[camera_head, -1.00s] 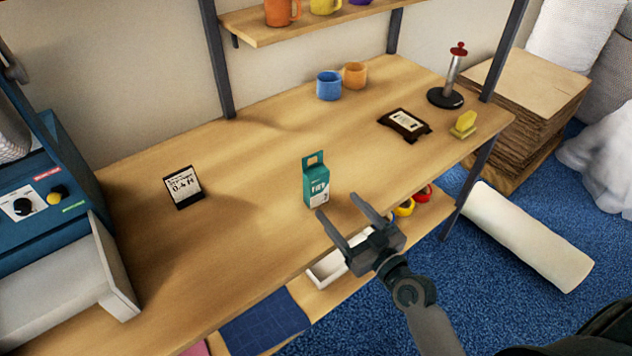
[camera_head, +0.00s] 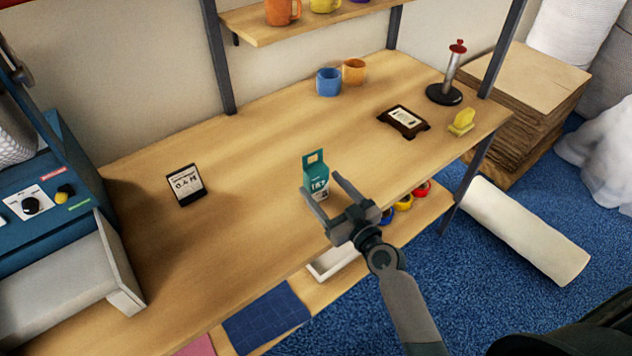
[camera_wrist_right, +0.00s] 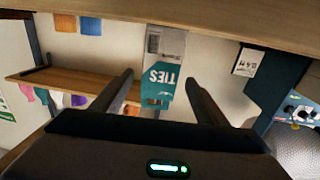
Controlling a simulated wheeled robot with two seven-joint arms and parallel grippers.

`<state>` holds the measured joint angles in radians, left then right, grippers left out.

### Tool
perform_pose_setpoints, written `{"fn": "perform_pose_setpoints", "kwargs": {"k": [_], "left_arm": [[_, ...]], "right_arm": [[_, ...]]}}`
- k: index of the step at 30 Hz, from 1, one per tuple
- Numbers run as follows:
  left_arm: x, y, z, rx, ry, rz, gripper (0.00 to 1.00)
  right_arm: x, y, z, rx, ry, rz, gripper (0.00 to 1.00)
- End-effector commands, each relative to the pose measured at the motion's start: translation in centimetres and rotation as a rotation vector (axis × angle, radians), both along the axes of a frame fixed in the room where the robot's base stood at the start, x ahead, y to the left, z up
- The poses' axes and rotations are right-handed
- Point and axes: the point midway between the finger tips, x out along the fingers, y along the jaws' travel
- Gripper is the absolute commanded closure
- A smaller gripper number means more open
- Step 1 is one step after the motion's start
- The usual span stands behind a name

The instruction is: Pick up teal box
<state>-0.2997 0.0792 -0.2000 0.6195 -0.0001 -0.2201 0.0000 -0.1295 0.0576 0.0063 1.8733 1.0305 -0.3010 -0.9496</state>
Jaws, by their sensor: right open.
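The teal box (camera_head: 316,177) stands upright on the wooden table, near its front edge. It has a hang tab on top and a white lower part. My right gripper (camera_head: 322,186) is open, with one finger on each side of the box's lower front; it hides part of the box. In the right wrist view the box (camera_wrist_right: 163,66) appears upside down between the two open fingers (camera_wrist_right: 160,85). I cannot tell whether either finger touches it. My left gripper is not in view.
A small black-framed sign (camera_head: 186,184) stands left of the box. A blue mug (camera_head: 328,82), an orange mug (camera_head: 354,71), a dark brown tray (camera_head: 403,121) and a yellow item (camera_head: 461,122) sit farther back. A blue machine (camera_head: 50,200) fills the left end.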

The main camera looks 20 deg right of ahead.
Motion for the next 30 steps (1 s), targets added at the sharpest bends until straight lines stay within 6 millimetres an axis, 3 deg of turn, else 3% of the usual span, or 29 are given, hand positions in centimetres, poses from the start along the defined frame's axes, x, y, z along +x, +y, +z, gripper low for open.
{"fn": "perform_pose_setpoints", "kwargs": {"k": [5, 12, 26, 27, 30], "left_arm": [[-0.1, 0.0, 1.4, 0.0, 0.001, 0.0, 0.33], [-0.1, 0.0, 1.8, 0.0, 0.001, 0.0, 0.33], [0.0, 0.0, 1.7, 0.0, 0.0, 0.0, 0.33], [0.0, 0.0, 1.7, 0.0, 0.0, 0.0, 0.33], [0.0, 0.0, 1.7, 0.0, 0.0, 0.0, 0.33]], "right_arm": [[2.2, 0.5, 0.5, 0.002, 0.0, 0.0, 0.33], [4.2, 1.1, 0.2, 0.001, 0.0, 0.0, 0.33], [4.3, 1.1, 0.1, -0.001, 0.0, 0.0, 0.33], [4.3, 1.1, 0.1, -0.001, 0.0, 0.0, 0.35], [4.3, 1.1, 0.1, -0.001, 0.0, 0.0, 0.59]]}}
